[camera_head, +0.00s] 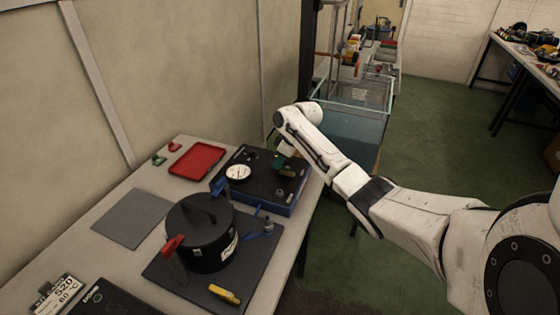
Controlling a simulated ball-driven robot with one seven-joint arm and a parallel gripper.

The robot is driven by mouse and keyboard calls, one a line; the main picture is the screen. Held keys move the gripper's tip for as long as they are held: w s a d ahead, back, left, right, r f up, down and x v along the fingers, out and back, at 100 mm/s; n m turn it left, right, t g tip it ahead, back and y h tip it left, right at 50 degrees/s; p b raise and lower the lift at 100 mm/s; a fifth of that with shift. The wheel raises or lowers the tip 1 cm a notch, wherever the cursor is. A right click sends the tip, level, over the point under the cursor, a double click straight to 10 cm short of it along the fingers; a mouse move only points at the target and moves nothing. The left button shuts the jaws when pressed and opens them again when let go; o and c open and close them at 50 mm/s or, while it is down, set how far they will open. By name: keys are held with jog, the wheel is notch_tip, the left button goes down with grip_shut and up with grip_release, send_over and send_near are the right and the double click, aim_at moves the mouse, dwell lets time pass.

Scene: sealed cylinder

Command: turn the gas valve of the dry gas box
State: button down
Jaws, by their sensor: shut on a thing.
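The dry gas box (292,209) is a low blue case with a black top, at the right side of the grey bench. A round white gauge (238,172) sits on its left part. My gripper (284,163) reaches down over the back right of the box top, shut on the gas valve there. A green part shows at the fingertips; the valve itself is mostly hidden by my gripper and wrist, so its angle cannot be read. Small dark and brass fittings show on the top near my gripper.
A black lidded pot (200,228) with a red handle stands on a dark mat in front. A red tray (197,160), a grey mat (133,217) and small red and green pieces lie left. A glass water tank (350,112) stands close behind my arm.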

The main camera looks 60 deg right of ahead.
jog(key=m+p, duration=0.1)
jog(key=m, duration=0.1)
jog(key=m+h+p, duration=0.1)
jog(key=m, duration=0.1)
jog(key=shift+d+h, duration=0.3)
jog(key=shift+d, duration=0.05)
jog(key=m, duration=0.1)
jog(key=m+g+h+p, duration=0.1)
jog(key=m, duration=0.1)
jog(key=d+m, duration=0.1)
jog(key=m, duration=0.1)
jog(key=shift+s+d+h, duration=0.1)
jog(key=shift+s+h, duration=0.2)
jog(key=shift+h, duration=0.1)
jog(key=m, duration=0.1)
jog(key=m+g, duration=0.1)
jog(key=m, duration=0.1)
jog(key=s+m+h, duration=0.1)
jog(key=m, duration=0.1)
jog(key=shift+d+f+g, duration=0.15)
jog(key=shift+d+g, duration=0.15)
jog(key=shift+g, duration=0.1)
jog(key=shift+s+d+m+g+h+b, duration=0.15)
jog(key=shift+m+g+b, duration=0.3)
jog(key=shift+m, duration=0.5)
jog(key=shift+s+d+m+g+h+b, duration=0.15)
jog(key=shift+s+m+g+b, duration=0.1)
jog(key=shift+m+b, duration=0.55)
jog(key=shift+a+m, duration=0.1)
jog(key=shift+m, duration=0.15)
